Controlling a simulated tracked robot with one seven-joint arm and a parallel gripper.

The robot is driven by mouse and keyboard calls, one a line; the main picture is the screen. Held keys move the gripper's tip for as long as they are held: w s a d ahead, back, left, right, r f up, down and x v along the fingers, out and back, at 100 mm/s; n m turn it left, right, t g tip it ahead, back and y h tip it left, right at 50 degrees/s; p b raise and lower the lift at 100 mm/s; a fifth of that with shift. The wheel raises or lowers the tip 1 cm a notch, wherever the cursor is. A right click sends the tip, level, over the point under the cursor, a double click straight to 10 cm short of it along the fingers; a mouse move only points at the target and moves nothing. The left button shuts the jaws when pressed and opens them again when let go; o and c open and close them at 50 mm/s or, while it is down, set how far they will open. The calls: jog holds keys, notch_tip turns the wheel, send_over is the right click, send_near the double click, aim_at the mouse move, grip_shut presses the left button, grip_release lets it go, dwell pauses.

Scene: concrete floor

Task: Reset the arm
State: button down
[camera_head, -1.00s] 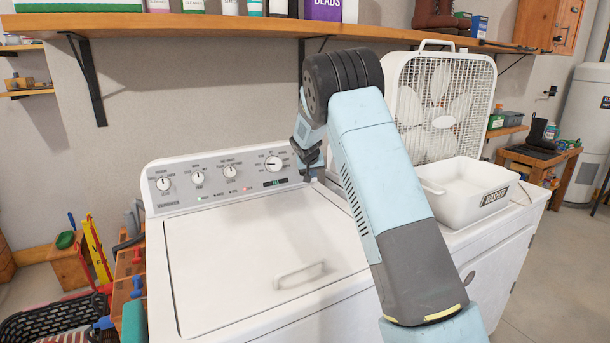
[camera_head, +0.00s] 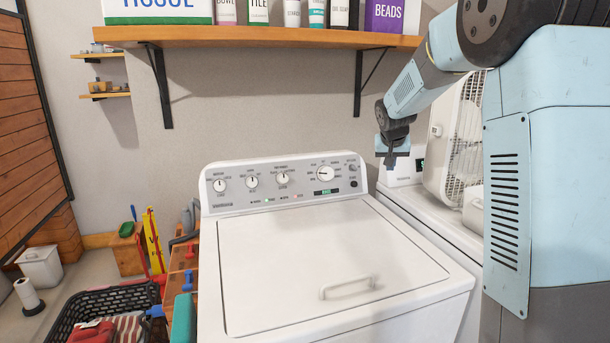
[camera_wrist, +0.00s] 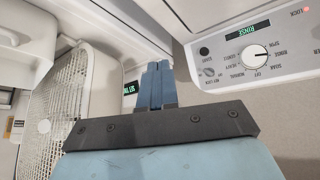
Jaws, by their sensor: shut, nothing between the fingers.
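My arm (camera_head: 560,150) is raised and bent at the right of the head view. My gripper (camera_head: 390,160) hangs at its end, pointing down, in front of the wall just right of the washer's control panel. In the wrist view my gripper's fingers (camera_wrist: 158,85) are together, with nothing between them. The white washer (camera_head: 290,250) stands below with its lid shut. Its control panel (camera_wrist: 255,60) shows at the upper right of the wrist view, with a knob and a lit display.
A wooden shelf (camera_head: 270,38) with boxes and bottles runs above. A white box fan (camera_head: 460,135) stands right of my gripper, partly behind my arm; it also shows in the wrist view (camera_wrist: 85,105). A black basket (camera_head: 105,310) with cloths is at lower left.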

jog(key=s+r+y, duration=0.1)
jog(key=s+r, duration=0.2)
jog(key=s, duration=0.9)
jog(key=s+r, duration=0.4)
jog(key=s, duration=0.7)
jog(key=s+a+f+n, duration=0.1)
jog(key=s+f, duration=0.1)
jog(key=s, duration=0.8)
jog(key=s+a+f+n+y, duration=0.1)
jog(key=s+f, duration=0.1)
jog(key=s, duration=0.9)
jog(key=shift+a+f+g, duration=0.15)
jog(key=shift+a+g, duration=0.1)
jog(key=shift+g, duration=0.15)
